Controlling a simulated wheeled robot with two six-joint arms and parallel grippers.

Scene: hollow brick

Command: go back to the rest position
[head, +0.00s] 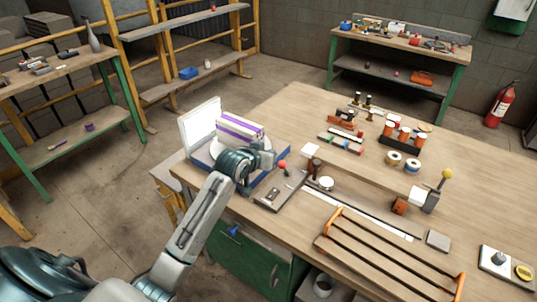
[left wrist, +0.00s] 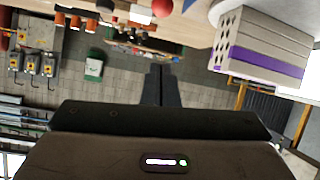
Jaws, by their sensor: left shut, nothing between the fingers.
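The hollow brick (head: 240,125), pale with a purple stripe, sits on a white round plate above a blue base (head: 200,160) at the table's left end. The brick also shows at the upper right of the left wrist view (left wrist: 262,55), with small holes in its end face. My left gripper (head: 270,159) is in front of the brick, apart from it as far as I can tell. Its fingers (left wrist: 161,86) are together with nothing between them. My arm hides part of the base. My right gripper is in neither view.
A white panel (head: 201,125) stands behind the brick. A red ball-topped lever (head: 282,165) is close to the right of my left gripper. An orange-ended rack (head: 385,255) and several small items lie on the wooden table (head: 460,205). Floor is clear left of the table.

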